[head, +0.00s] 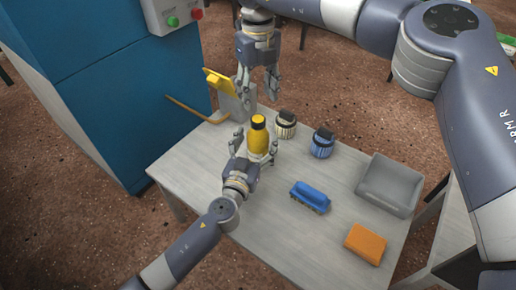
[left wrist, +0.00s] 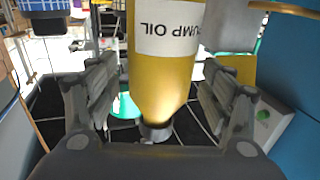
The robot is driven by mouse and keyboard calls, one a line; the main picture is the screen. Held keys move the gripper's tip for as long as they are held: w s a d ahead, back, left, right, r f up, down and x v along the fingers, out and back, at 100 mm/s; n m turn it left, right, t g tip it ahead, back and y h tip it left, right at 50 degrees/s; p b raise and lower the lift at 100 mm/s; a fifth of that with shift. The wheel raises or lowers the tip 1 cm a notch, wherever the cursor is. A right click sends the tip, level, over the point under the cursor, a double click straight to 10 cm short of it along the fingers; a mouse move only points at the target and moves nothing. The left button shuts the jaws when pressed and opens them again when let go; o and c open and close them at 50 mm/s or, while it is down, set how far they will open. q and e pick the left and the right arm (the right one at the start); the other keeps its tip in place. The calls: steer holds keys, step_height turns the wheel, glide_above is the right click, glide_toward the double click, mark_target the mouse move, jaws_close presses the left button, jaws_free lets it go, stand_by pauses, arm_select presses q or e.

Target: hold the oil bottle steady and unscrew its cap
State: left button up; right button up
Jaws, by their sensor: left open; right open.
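My left gripper (head: 256,146) is open, with one finger on each side of the bottle. The left wrist view shows gaps between these fingers (left wrist: 157,95) and the bottle. My right gripper (head: 257,82) is open and empty, pointing down above the cap.
A cream jar (head: 286,125) and a blue jar (head: 322,144) with dark lids stand right of the bottle. A blue part (head: 310,197), a grey bin (head: 391,185) and an orange block (head: 366,243) lie farther right. A blue cabinet (head: 125,100) stands left. The front of the table is clear.

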mark_target(258, 119)
arm_select(q)
steer(key=shift+w+d, duration=0.15)
steer(key=shift+w, duration=0.2)
steer(key=shift+c, duration=0.3)
jaws_close()
arm_select(e)
steer(key=m, duration=0.7)
steer(key=shift+a, duration=0.1)
steer(key=m, duration=1.2)
steer(key=shift+m, duration=0.4)
steer(key=m, duration=0.7)
steer(key=shift+f, duration=0.35)
step_height(258, 119, down, 7)
steer(key=shift+f, duration=0.15)
